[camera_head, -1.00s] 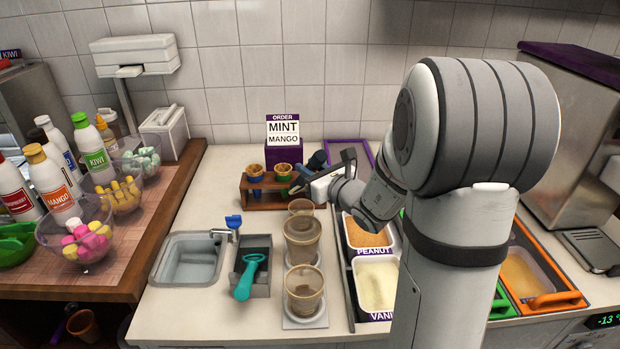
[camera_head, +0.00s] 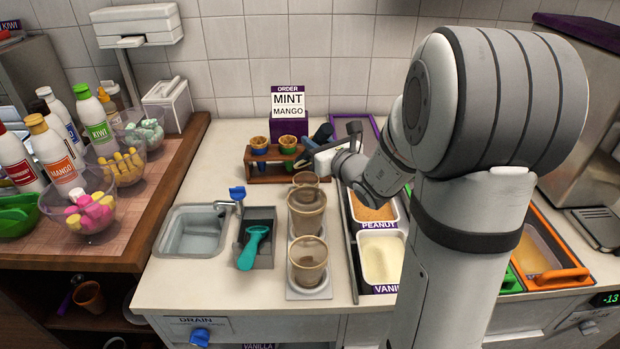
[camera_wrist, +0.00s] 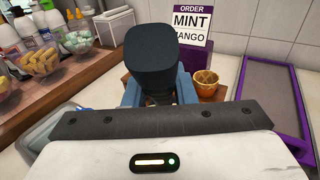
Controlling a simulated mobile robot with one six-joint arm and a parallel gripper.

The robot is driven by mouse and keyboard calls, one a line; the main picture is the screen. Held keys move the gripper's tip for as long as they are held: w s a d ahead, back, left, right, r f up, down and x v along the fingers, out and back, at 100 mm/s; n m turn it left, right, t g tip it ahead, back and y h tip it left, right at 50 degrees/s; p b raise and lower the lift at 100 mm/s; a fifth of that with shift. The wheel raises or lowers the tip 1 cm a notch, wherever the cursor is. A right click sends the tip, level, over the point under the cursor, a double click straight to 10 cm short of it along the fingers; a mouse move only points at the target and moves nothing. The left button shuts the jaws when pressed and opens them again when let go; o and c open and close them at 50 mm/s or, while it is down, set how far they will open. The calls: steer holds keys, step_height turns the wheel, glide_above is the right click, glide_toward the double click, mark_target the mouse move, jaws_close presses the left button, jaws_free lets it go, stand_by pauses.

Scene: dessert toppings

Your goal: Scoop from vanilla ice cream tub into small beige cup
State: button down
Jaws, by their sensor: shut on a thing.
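The vanilla tub (camera_head: 382,258), filled with pale cream ice cream, sits in the counter well in front of the peanut tub (camera_head: 375,212). Its label is partly cut off by my arm. The small beige cup (camera_head: 305,179) appears to be the rearmost of the translucent beige cups left of the tubs. My gripper (camera_head: 325,150) is behind the cups, beside the wooden cone rack. It is shut on a dark tool (camera_wrist: 165,55), whose thick rounded end fills the middle of the wrist view. The tool's other end is hidden, so I cannot tell its full shape.
Two larger beige cups (camera_head: 307,262) stand in front of the small one. A teal scoop (camera_head: 253,247) lies in a grey holder beside the sink (camera_head: 195,232). The cone rack (camera_head: 265,172) and a mint-mango order sign (camera_head: 289,105) stand behind. Bottles and topping bowls crowd the left.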

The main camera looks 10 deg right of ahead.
steer(key=shift+r, duration=0.1)
steer(key=shift+r+p, duration=1.6)
steer(key=shift+r, duration=1.4)
